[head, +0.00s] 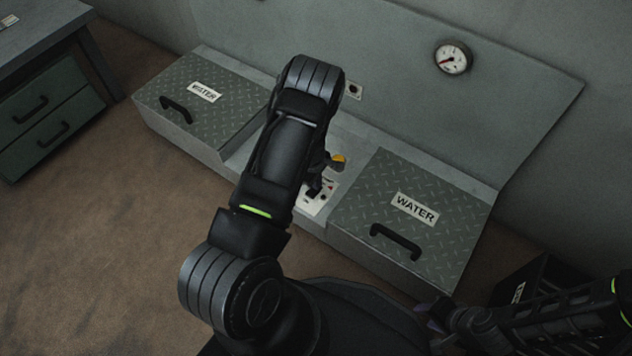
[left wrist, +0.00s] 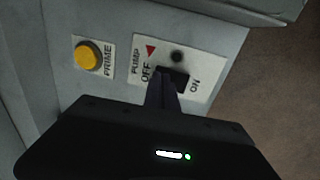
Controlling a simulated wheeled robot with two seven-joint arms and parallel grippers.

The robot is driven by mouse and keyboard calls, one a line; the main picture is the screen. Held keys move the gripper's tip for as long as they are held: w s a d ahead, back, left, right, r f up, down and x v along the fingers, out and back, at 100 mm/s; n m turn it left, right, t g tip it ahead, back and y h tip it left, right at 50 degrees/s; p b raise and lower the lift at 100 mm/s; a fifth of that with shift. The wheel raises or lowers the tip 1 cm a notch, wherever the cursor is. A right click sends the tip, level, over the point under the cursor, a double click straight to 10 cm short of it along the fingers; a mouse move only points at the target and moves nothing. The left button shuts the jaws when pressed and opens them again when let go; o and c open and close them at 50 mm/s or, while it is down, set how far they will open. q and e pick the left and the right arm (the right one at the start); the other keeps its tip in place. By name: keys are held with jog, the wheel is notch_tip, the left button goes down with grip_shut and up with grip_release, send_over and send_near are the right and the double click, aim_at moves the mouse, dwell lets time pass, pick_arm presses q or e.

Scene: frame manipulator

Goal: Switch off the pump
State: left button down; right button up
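The white pump panel (head: 313,204) sits in the gap between two water boxes in the head view. In the left wrist view the panel (left wrist: 208,67) reads PUMP, OFF and ON, with a red triangle beside OFF. A black switch (left wrist: 179,78) stands between the OFF and ON labels. My left gripper (left wrist: 161,82) is at the switch, its fingertips close together and overlapping it in the picture; I cannot tell if they touch it. My left arm hides most of this gripper in the head view. My right gripper (head: 435,312) is at the lower right, small and dark.
A yellow PRIME button (left wrist: 89,55) is beside the pump panel. Water boxes with handles stand left (head: 215,112) and right (head: 440,240) of it. A gauge (head: 453,58) is on the back panel. A drawer cabinet (head: 45,105) stands at the left. Brown floor lies in front.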

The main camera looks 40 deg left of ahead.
aim_at(312, 192)
pick_arm(q)
jog(key=shift+s+f, duration=0.15)
jog(key=shift+s, duration=0.1)
jog(key=shift+s, duration=0.65)
jog(key=shift+r, duration=0.3)
jog(key=shift+r+p, duration=0.3)
jog(key=shift+p, duration=0.2)
jog(key=r+p, duration=0.3)
jog(key=r, duration=0.1)
jog(key=shift+s, duration=0.25)
notch_tip(312, 192, up, 9)
jog(key=s+p, duration=0.1)
jog(key=p, duration=0.2)
jog(key=shift+s, duration=0.2)
